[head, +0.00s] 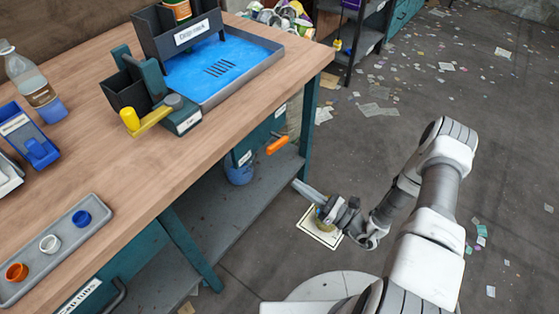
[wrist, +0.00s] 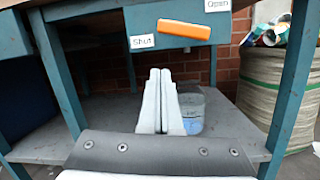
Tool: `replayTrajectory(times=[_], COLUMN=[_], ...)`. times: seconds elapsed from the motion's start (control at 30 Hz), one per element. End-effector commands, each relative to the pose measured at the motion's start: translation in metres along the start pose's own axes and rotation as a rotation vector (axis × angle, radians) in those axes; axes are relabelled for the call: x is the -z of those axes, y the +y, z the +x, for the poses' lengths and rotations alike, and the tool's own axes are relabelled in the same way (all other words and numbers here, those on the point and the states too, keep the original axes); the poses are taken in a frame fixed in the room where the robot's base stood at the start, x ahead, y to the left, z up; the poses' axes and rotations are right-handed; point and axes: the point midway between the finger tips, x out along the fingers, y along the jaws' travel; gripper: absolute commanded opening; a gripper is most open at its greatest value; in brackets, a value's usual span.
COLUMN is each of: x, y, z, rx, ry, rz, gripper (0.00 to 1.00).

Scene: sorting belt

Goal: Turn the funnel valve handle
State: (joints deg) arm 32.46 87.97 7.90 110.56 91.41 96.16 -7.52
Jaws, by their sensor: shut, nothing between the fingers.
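The orange valve handle (head: 277,145) sticks out from the teal housing (head: 250,149) under the workbench's right side. In the wrist view the handle (wrist: 184,29) lies nearly level, its right end slightly lower. A white label reading "Shut" (wrist: 142,41) is at its lower left, and one reading "Open" (wrist: 217,5) is at its upper right. My gripper (head: 297,184) is shut and empty, below the handle and apart from it. Its closed fingers also show in the wrist view (wrist: 159,72), pointing towards the bench. The funnel itself is not clearly visible.
A blue bucket (head: 240,170) stands on the lower shelf (head: 225,212) below the housing. Teal legs (wrist: 290,90) frame the space. A woven sack (wrist: 258,75) stands at the right. A yellow-handled device (head: 150,118) and a blue tray (head: 268,72) are on the benchtop.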

Motion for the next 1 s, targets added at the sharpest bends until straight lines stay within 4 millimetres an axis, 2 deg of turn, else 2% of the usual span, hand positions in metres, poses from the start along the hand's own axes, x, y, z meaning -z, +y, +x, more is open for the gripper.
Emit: replayTrajectory(times=[0.1, 0.23, 0.33, 0.47, 0.8, 1.0], x=[0.017, 0.023, 0.023, 0.023, 0.022, -0.005], y=[-0.004, -0.005, -0.007, -0.008, -0.015, -0.017], z=[-0.008, -0.01, -0.002, 0.018, 0.092, 0.094], rx=[0.071, 0.1, 0.102, 0.098, 0.095, 0.099], ry=[-0.021, -0.03, -0.031, -0.03, -0.03, -0.029], rz=[0.033, 0.045, 0.045, 0.045, 0.044, 0.043], gripper=[0.0, 0.0, 0.0, 0.0, 0.0, 0.0])
